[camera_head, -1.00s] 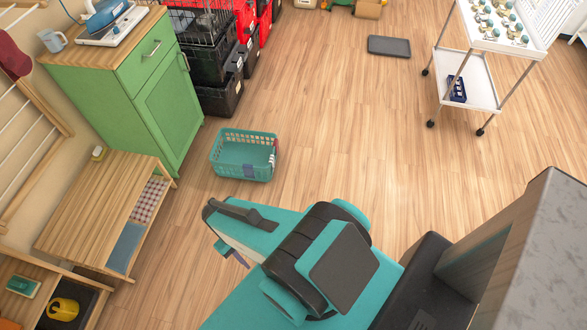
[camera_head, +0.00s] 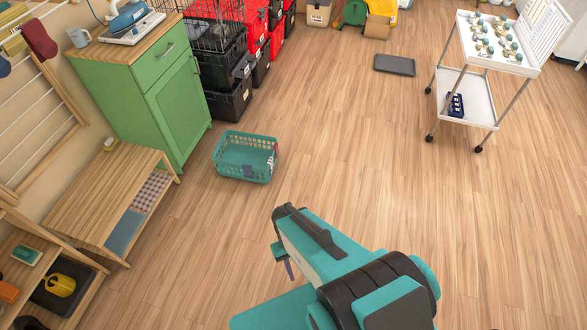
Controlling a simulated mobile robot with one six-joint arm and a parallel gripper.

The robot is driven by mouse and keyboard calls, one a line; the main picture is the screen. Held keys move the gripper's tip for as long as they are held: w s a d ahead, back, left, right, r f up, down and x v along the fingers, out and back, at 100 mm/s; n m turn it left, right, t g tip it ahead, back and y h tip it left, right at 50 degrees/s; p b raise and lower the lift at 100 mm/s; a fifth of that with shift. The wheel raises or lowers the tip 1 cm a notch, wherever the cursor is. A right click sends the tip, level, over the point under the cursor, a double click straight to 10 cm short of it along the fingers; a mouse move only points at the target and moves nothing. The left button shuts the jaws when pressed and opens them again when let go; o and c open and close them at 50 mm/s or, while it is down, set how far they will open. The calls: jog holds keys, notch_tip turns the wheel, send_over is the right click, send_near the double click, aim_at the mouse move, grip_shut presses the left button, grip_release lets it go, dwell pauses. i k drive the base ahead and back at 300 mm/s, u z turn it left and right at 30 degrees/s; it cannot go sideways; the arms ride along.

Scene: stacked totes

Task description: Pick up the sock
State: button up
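A dark red sock (camera_head: 39,40) hangs from the wooden drying rack (camera_head: 62,138) at the upper left. A dark blue piece, perhaps another sock (camera_head: 4,67), is cut by the left edge. A teal basket (camera_head: 232,143) stands on the floor, with a dark blue cloth-like patch at its front; I cannot tell what it is. My teal and black arm reaches up from the bottom. The end with my gripper (camera_head: 289,268) is over open floor, below and right of the basket, far from the red sock. Its fingers are mostly hidden.
A green cabinet (camera_head: 175,113) and a low wooden bench (camera_head: 85,198) line the left side. Stacked black and red totes (camera_head: 229,102) stand behind. A white trolley (camera_head: 482,105) is at the upper right, near a dark flat tray (camera_head: 394,65). The middle floor is clear.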

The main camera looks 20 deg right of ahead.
aim_at(270, 163)
jog(key=z, duration=0.35)
jog(key=i, duration=1)
jog(key=z, duration=0.05)
jog(key=k, duration=0.9)
jog(key=u, duration=0.15)
jog(key=i, duration=0.35)
